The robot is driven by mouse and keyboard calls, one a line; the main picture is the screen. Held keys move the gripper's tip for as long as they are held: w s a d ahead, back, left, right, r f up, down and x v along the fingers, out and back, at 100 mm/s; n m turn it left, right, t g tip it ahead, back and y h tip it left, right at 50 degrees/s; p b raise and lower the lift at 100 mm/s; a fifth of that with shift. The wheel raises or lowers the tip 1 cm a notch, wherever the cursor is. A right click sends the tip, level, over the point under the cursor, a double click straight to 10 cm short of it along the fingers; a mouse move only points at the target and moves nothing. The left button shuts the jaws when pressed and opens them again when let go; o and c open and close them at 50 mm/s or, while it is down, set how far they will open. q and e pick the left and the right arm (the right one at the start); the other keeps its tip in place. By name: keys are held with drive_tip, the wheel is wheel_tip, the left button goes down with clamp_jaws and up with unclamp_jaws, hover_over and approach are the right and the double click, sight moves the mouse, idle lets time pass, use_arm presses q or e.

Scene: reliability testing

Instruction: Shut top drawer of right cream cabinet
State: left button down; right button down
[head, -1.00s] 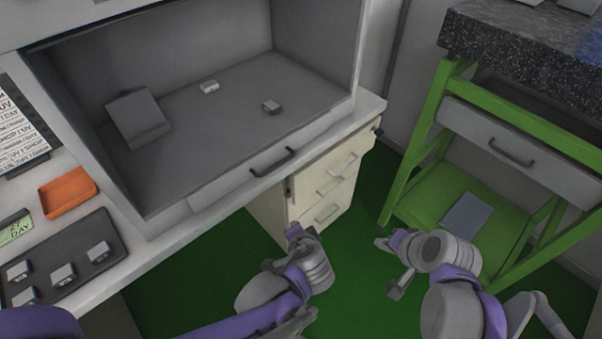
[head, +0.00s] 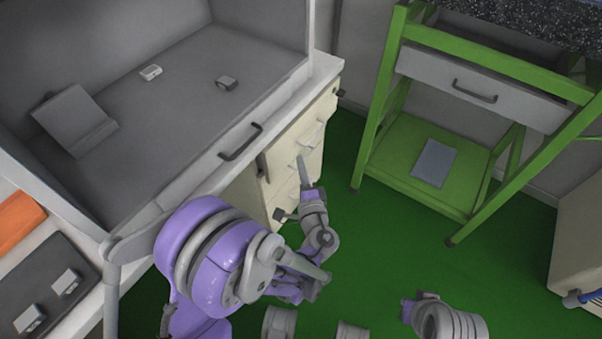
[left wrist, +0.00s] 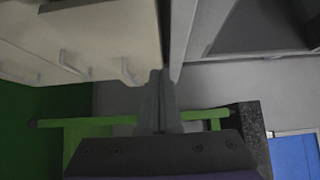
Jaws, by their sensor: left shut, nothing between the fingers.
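The cream cabinet (head: 325,110) stands under the right end of the bench, its drawer fronts facing the green floor. Its top drawer (head: 300,130) is just below the bench edge; how far it stands out is unclear. My left gripper (head: 302,162) is shut and empty, upright in front of the drawer fronts. In the left wrist view, its fingers (left wrist: 160,92) are together beside the edge of a cream drawer front (left wrist: 105,30) with metal handles; contact cannot be told. My right gripper (head: 407,305) is low at the bottom, its fingers mostly unclear.
A green-framed table (head: 385,100) with a grey drawer (head: 480,90) stands to the right. Another cream unit (head: 580,235) is at the right edge. The hood's black handle (head: 240,142) is above the cabinet. Green floor (head: 370,240) is clear between cabinet and table.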

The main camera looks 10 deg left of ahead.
sight(273, 146)
use_arm(q)
drive_tip(key=w+a+b, duration=0.1)
drive_tip(key=w+a, duration=0.4)
drive_tip(key=shift+w, duration=0.15)
drive_tip(key=shift+w+a, duration=0.2)
drive_tip(key=shift+a, duration=0.2)
drive_tip(key=a, duration=0.1)
drive_tip(key=w+a, duration=0.1)
drive_tip(key=a, duration=0.2)
drive_tip(key=shift+w+a, duration=0.3)
drive_tip(key=shift+r, duration=0.1)
